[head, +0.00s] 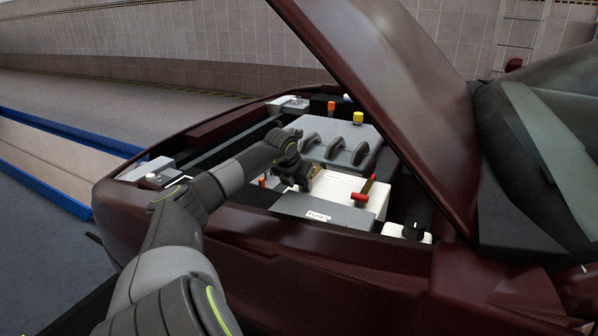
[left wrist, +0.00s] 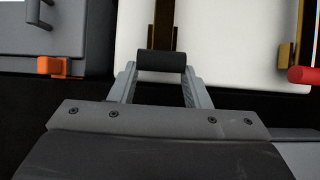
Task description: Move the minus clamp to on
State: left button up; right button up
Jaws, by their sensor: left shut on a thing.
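The minus clamp shows in the left wrist view as a brass-coloured bar (left wrist: 163,38) with a black cylindrical handle (left wrist: 162,61). It lies at the edge of the white battery (left wrist: 215,45). My left gripper (left wrist: 161,72) is shut on the black handle, with one grey finger on each side. In the head view my left gripper (head: 300,183) is at the left end of the white battery (head: 343,184) and hides the minus clamp. I cannot tell the clamp's exact tilt. My right gripper is in neither view.
A red-handled clamp (head: 361,197) sits on the battery's right side. A grey engine cover (head: 338,142) lies behind. A grey box labelled as fuses (head: 310,207) is in front. The raised hood (head: 390,95) slants overhead on the right. A white reservoir with black cap (head: 412,229) stands at the right.

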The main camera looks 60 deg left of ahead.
pick_arm(q)
jog(key=shift+s+d+f, duration=0.15)
jog(key=shift+d+f, duration=0.1)
jog(key=shift+f, duration=0.3)
jog(key=o, duration=1.4)
jog(key=shift+a, duration=0.1)
jog(key=shift+r, duration=0.15)
jog(key=shift+r, duration=0.1)
